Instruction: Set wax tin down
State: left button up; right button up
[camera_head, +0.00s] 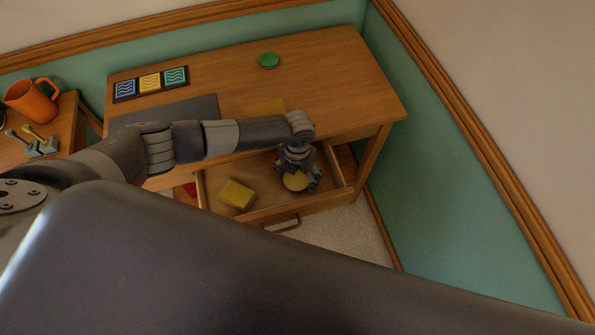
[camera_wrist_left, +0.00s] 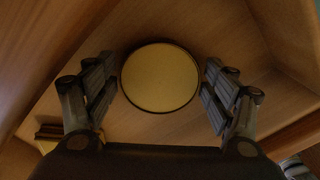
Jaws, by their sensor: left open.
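The wax tin (camera_head: 295,181) is round with a yellowish lid. It is in the open drawer (camera_head: 263,207) of the wooden desk, toward the drawer's right end. My left gripper (camera_head: 299,184) is over it, pointing down, with fingers on both sides. In the left wrist view the tin (camera_wrist_left: 160,77) sits between the open fingers (camera_wrist_left: 160,97), with a gap visible on each side. The tin appears to be on the drawer floor, though its underside is hidden. My right gripper is not in view.
A yellow block (camera_head: 237,194) lies in the drawer, left of the tin.

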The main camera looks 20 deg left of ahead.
aim_at(298, 177)
pick_arm(q)
jog(key=shift+r, duration=0.55)
notch_tip(298, 177, up, 11)
jog(key=b, duration=0.1)
jog(key=shift+r, duration=0.1)
